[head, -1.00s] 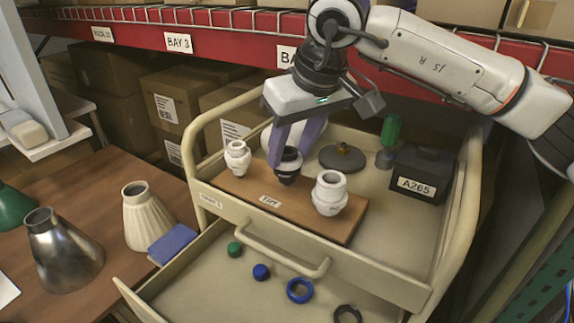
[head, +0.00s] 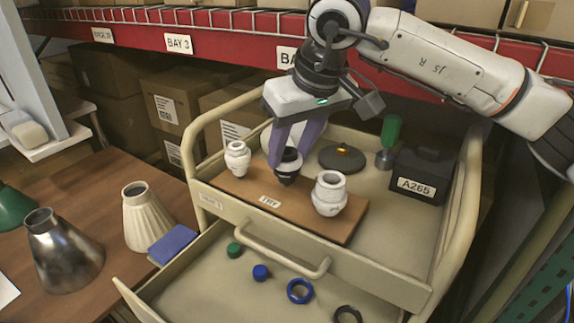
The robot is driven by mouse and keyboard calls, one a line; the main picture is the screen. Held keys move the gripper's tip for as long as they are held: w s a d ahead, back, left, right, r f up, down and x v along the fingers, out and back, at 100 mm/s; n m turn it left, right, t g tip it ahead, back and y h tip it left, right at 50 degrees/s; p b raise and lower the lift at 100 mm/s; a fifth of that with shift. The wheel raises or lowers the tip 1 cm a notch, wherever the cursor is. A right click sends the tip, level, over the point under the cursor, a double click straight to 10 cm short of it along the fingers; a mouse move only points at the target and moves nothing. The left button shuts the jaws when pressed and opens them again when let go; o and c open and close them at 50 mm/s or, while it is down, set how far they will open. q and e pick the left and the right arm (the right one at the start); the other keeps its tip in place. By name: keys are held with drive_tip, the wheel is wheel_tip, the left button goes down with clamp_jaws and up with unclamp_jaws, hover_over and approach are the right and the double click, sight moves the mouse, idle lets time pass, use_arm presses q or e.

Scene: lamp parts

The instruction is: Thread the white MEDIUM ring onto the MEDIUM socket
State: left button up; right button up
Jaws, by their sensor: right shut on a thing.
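The MEDIUM socket (head: 286,179) is the dark fitting in the middle of the wooden board (head: 230,187). My right gripper (head: 289,162) comes down over it from above, with its purple fingers on either side of its upper part. The gripper is shut on the white MEDIUM ring (head: 288,167), which shows as a pale band around the dark socket between the fingertips. The fingers hide part of the ring and socket, so I cannot tell how fully the ring is seated. My left gripper is not in view.
A small white fitting (head: 237,158) and a larger white fitting (head: 329,194) stand close on either side. The black A265 box (head: 421,174), a green-handled tool (head: 390,136) and a dark disc (head: 342,158) sit behind. The open drawer (head: 215,291) holds loose rings and caps.

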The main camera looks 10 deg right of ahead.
drive_tip(key=shift+s+f, duration=0.15)
drive_tip(key=shift+f, duration=0.2)
drive_tip(key=shift+a+f+m+h+b, duration=0.15)
drive_tip(key=shift+m+h+b, duration=0.15)
drive_tip(key=shift+m, duration=0.4)
drive_tip(key=m, duration=0.1)
drive_tip(key=m+h, duration=0.1)
drive_tip(key=shift+a+m, duration=0.25)
drive_tip(key=shift+m, duration=0.15)
drive_tip(key=shift+m+h, duration=0.6)
drive_tip(key=shift+m, duration=0.7)
drive_tip(key=shift+a, duration=0.1)
drive_tip(key=m, duration=0.1)
drive_tip(key=m+p, duration=0.1)
drive_tip(key=m+h, duration=0.1)
drive_tip(key=shift+a+m+g+p, duration=0.25)
drive_tip(key=shift+m+g+p, duration=0.05)
drive_tip(key=shift+g+p, duration=0.1)
drive_tip(key=shift+m+g+h+p, duration=0.3)
drive_tip(key=shift+m+h+p, duration=0.25)
drive_tip(key=shift+m, duration=0.65)
drive_tip(key=shift+a+m, duration=0.1)
drive_tip(key=shift+m, duration=0.4)
